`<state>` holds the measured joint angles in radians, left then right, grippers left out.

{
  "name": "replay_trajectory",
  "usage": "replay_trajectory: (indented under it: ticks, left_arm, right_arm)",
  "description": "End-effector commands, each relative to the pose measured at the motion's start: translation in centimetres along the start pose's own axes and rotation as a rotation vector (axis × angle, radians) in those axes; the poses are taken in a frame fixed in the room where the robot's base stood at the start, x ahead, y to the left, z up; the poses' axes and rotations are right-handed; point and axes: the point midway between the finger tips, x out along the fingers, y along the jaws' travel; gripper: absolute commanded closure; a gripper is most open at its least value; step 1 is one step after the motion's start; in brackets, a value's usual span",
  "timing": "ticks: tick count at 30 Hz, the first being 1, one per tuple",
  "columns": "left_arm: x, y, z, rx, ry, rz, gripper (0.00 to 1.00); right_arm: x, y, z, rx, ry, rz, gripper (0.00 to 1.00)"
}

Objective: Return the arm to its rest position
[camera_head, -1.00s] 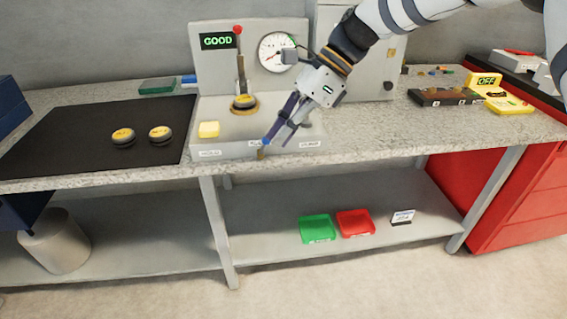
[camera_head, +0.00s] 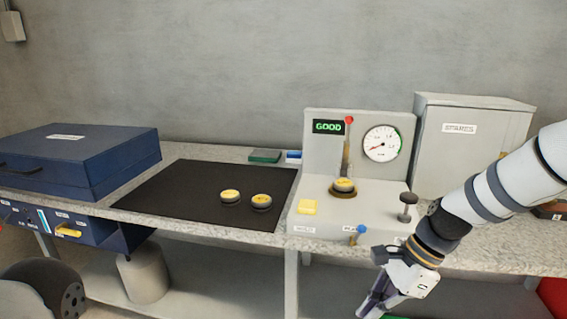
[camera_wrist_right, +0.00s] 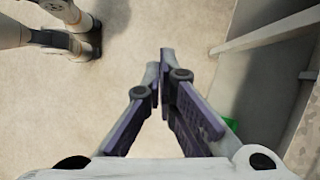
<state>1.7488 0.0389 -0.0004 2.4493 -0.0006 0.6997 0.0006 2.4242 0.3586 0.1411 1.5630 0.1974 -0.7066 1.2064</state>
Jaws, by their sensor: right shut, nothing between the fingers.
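My right arm comes in from the right in the head view. My right gripper (camera_head: 374,304) points down in front of the bench's front edge, at the bottom of the picture. It is shut and empty. In the wrist view the fingers (camera_wrist_right: 160,72) come together with nothing between them, over the pale floor (camera_wrist_right: 130,70). My left gripper is not in view.
The test stand (camera_head: 330,223) with its GOOD display (camera_head: 328,127) is behind the gripper. Two yellow-topped pucks (camera_head: 245,199) lie on the black mat (camera_head: 180,193). A blue case (camera_head: 75,160) stands left, a spares cabinet (camera_head: 470,145) right. The wrist view shows open floor below.

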Motion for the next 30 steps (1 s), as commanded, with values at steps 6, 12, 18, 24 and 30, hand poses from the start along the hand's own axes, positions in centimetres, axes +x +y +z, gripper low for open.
replay_trajectory:
  ticks: [6, 12, 18, 24, 30]
  left_arm:
    - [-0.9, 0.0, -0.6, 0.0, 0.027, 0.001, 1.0]
    - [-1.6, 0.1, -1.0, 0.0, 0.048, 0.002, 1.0]
    - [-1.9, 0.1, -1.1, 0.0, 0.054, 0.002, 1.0]
    - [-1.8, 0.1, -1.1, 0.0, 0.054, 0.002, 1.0]
    - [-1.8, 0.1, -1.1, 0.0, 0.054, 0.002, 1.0]
  right_arm:
    - [13.1, 16.4, -7.2, -0.556, 0.225, 0.212, 1.0]
    - [15.1, 32.2, -9.7, -1.157, 0.245, 0.424, 1.0]
    - [13.7, 38.2, -9.5, -1.441, 0.202, 0.496, 1.0]
    - [13.7, 38.3, -9.4, -1.451, 0.201, 0.497, 1.0]
    - [13.7, 38.3, -9.4, -1.451, 0.201, 0.497, 1.0]
